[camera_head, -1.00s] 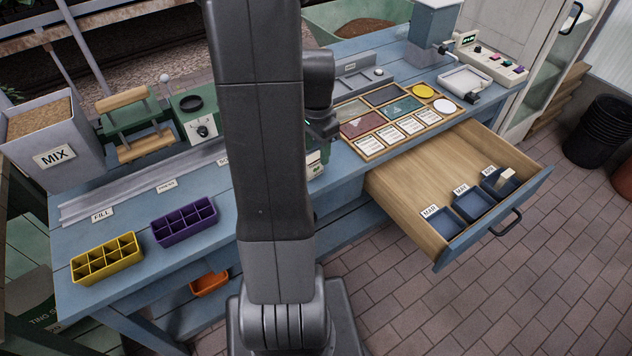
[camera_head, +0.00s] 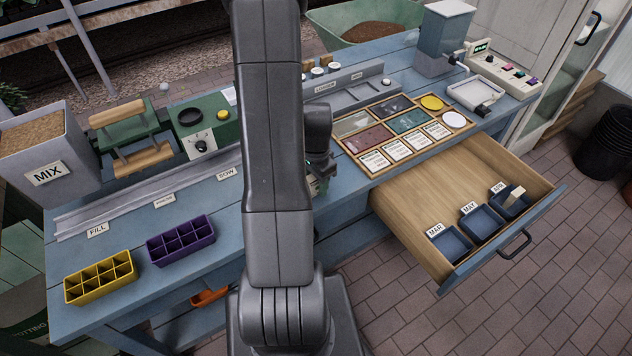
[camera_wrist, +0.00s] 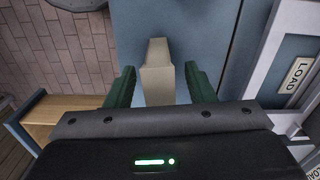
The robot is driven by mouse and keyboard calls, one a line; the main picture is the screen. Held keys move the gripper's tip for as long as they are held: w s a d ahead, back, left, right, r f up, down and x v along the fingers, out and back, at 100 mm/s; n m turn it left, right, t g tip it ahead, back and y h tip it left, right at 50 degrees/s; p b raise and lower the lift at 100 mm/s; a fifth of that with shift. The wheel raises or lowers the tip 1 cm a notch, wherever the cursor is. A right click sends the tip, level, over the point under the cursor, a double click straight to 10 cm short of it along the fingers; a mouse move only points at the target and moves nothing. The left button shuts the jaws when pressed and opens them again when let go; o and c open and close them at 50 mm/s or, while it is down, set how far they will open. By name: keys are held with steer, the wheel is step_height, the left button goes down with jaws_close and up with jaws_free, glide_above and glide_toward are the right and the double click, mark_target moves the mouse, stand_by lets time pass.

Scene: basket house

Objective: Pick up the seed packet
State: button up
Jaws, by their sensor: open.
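My gripper (camera_wrist: 159,72) is open in the wrist view, with a green finger on each side of a pale beige packet-like block (camera_wrist: 157,84). Gaps show between the block and the fingers, over the blue bench top. I cannot tell for sure that this block is the seed packet. In the head view my arm hides the block and most of my gripper (camera_head: 320,182), which is low over the bench's front side. Another small beige piece (camera_head: 515,195) stands tilted in the rightmost blue tray of the open drawer.
The drawer (camera_head: 425,215) juts out from the bench at right, with blue trays along its front. A framed board of cards and coloured patches (camera_head: 405,130) lies behind it. Yellow (camera_head: 100,278) and purple (camera_head: 180,240) cell trays stand at left. A label reading LOAD (camera_wrist: 298,83) is right of my gripper.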

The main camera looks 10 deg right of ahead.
steer(key=shift+f, duration=0.7)
steer(key=c, duration=1)
steer(key=shift+r, duration=0.1)
steer(key=shift+c, duration=0.2)
